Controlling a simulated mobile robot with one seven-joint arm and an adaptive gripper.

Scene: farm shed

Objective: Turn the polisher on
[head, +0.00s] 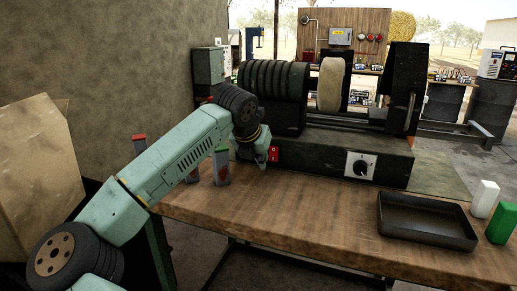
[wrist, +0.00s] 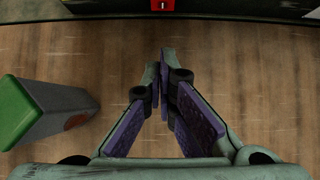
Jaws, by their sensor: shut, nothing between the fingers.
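The polisher (head: 310,151) stands along the back of the workbench, with a ribbed dark motor housing and a pale buffing wheel (head: 331,84). On the front of its dark base are a red switch (head: 274,154) at the left and a round dial (head: 361,166) on a white plate to the right. My gripper (head: 262,162) is just left of the red switch in the head view, pointing down. In the wrist view its fingers (wrist: 164,75) are shut and empty over bare wood. The red switch (wrist: 162,5) shows ahead of them at the top edge, apart from the fingertips.
A grey block with a green top (wrist: 45,112) stands close left of my gripper; it also shows in the head view (head: 222,170). A black tray (head: 425,238), a white block (head: 485,198) and a green block (head: 501,223) are at the right. The bench's middle is clear.

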